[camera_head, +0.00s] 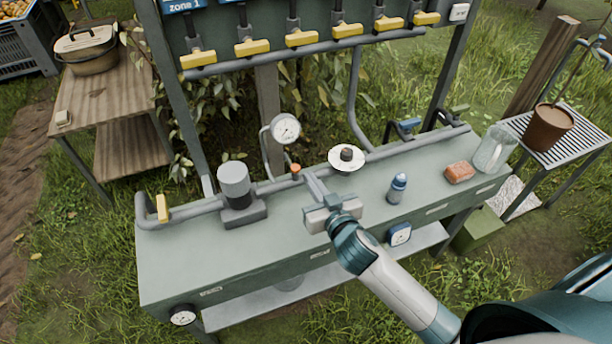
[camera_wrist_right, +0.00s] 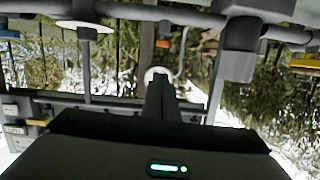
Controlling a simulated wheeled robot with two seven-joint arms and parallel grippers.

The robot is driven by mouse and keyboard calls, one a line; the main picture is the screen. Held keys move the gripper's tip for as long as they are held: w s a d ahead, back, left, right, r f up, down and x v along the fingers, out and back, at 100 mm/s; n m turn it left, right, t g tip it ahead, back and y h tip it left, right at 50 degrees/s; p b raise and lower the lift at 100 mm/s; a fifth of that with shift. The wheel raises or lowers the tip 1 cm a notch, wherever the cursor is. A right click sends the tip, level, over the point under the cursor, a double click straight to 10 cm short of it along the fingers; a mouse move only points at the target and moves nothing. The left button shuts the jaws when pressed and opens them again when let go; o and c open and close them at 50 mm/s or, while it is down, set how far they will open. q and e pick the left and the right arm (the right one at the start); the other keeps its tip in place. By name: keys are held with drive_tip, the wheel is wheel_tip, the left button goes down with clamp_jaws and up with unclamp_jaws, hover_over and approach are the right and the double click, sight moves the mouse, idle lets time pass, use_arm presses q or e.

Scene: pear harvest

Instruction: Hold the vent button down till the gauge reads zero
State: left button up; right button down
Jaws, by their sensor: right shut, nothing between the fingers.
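A round white gauge (camera_head: 285,128) stands on a bent pipe at the back of the bench; its needle is too small to read. A small orange button (camera_head: 295,169) sits on the pipe below the gauge. My right gripper (camera_head: 309,175) is shut and empty, its fingertips just right of the button, with a small gap apparent. In the right wrist view the shut fingers (camera_wrist_right: 160,82) point toward the white gauge (camera_wrist_right: 157,73), and the orange button (camera_wrist_right: 163,44) shows above their tips. I cannot tell whether the button is pressed. My left gripper is not in view.
A grey filter (camera_head: 235,182) stands left of the button. A dark knob on a white disc (camera_head: 346,166) is to the right. Yellow-handled valves (camera_head: 302,38) hang above. The bench's front left is clear.

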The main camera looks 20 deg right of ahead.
drive_tip(key=shift+v, duration=0.75)
